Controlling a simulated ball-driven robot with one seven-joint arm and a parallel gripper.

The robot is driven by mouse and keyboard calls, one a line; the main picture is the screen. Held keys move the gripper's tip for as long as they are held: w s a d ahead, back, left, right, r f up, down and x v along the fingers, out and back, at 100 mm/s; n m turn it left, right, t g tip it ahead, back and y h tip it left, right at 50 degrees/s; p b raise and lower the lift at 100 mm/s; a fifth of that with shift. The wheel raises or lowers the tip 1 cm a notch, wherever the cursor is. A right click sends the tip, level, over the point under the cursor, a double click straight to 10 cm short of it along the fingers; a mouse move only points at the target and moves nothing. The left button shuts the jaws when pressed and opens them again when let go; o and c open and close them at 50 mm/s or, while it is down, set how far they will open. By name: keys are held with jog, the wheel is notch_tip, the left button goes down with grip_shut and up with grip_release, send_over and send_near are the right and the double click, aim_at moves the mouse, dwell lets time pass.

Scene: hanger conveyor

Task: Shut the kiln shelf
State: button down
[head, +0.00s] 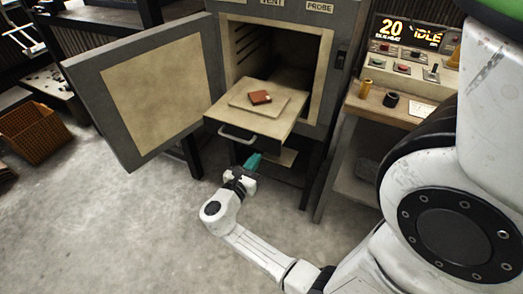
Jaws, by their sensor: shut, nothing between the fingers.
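The kiln (337,75) stands at the top middle with its door (205,45) swung wide open to the left. The kiln shelf (285,88) is pulled out of the dark chamber toward me. It carries a pale slab (243,101) with a small red-brown block (260,97) on it. A grey bar handle (236,134) runs along the shelf's front edge. My gripper (253,160) has teal fingertips, shut and empty, just below and slightly right of the handle. They appear apart from it, though the exact gap is hard to judge.
A control bench (395,110) with a lit display (409,33) stands right of the kiln. A wicker basket (35,133) sits on the floor at far left. The grey concrete floor (110,220) before the kiln is clear.

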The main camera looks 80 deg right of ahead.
aim_at(266, 144)
jog(key=shift+x, duration=2.7)
jog(key=shift+d, duration=0.1)
jog(key=shift+s+d, duration=0.1)
jog(key=shift+d, duration=0.2)
jog(key=b+x, duration=1.2)
jog(key=x, duration=1.6)
jog(key=shift+d+b, duration=0.15)
jog(key=shift+b, duration=0.25)
jog(key=shift+d+b, duration=0.3)
jog(key=shift+d, duration=0.3)
jog(key=shift+r, duration=0.2)
jog(key=shift+d+r, duration=0.1)
